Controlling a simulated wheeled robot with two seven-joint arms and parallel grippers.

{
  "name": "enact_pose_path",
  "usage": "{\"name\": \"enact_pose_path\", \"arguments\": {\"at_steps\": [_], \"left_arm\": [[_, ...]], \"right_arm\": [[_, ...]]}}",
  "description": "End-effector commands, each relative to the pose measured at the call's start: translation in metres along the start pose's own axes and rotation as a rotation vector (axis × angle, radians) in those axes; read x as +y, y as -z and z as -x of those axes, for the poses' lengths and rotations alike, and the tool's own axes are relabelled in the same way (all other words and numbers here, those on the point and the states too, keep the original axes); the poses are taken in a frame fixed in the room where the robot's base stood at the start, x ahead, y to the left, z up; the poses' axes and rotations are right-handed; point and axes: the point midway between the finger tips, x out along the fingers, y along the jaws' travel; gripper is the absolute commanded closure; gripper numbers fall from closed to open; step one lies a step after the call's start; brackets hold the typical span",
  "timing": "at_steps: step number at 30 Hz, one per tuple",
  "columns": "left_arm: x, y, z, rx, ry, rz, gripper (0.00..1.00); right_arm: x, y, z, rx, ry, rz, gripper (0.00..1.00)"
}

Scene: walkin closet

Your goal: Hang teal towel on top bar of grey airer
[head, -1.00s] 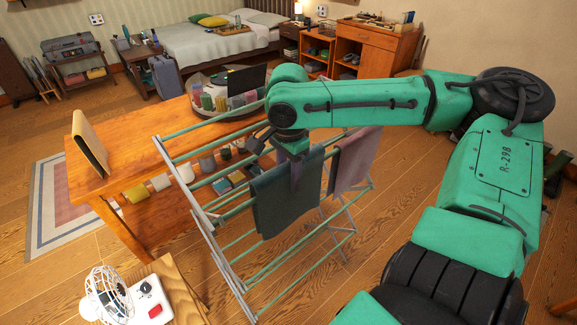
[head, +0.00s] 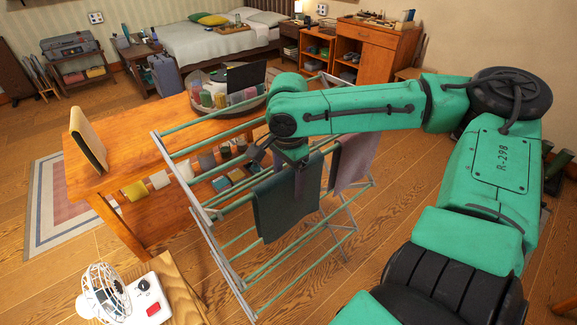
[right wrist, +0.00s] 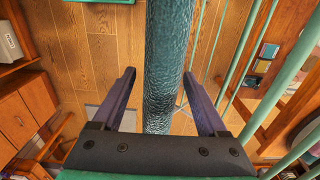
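The teal towel (head: 285,205) hangs down on the near side of the grey airer (head: 212,235), draped along one of its upper green bars; I cannot tell exactly which one. My right gripper (head: 299,182) is directly above and around the towel's upper part. In the right wrist view its two fingers (right wrist: 158,100) are spread, with the towel (right wrist: 168,60) running between them and a gap on each side. My forearm hides part of the airer's far end. My left gripper is not in view.
A pinkish-grey towel (head: 353,162) hangs beside the teal one. A fan (head: 103,290) stands at front left.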

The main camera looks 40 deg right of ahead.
Motion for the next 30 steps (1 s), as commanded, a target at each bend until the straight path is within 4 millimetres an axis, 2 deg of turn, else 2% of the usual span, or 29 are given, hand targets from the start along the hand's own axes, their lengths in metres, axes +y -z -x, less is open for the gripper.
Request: {"name": "enact_pose_path", "arguments": {"at_steps": [4, 7, 15, 18, 21, 30], "left_arm": [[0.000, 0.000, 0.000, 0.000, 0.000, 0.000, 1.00], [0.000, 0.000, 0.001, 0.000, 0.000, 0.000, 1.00], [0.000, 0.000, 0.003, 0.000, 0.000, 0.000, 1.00], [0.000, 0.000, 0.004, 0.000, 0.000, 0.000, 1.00], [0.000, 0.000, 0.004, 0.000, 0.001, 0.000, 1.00], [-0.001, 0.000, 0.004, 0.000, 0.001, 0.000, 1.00]], "right_arm": [[0.000, 0.000, 0.004, 0.001, 0.001, 0.000, 0.24], [-0.002, 0.000, 0.020, 0.001, 0.006, -0.001, 0.24], [-0.001, 0.001, 0.100, 0.003, 0.006, -0.002, 0.24], [-0.001, 0.000, 0.124, 0.002, 0.003, -0.001, 0.24], [-0.001, 0.000, 0.139, 0.002, 0.002, -0.002, 0.24], [0.000, 0.000, 0.146, 0.000, 0.000, 0.001, 0.24]]}}
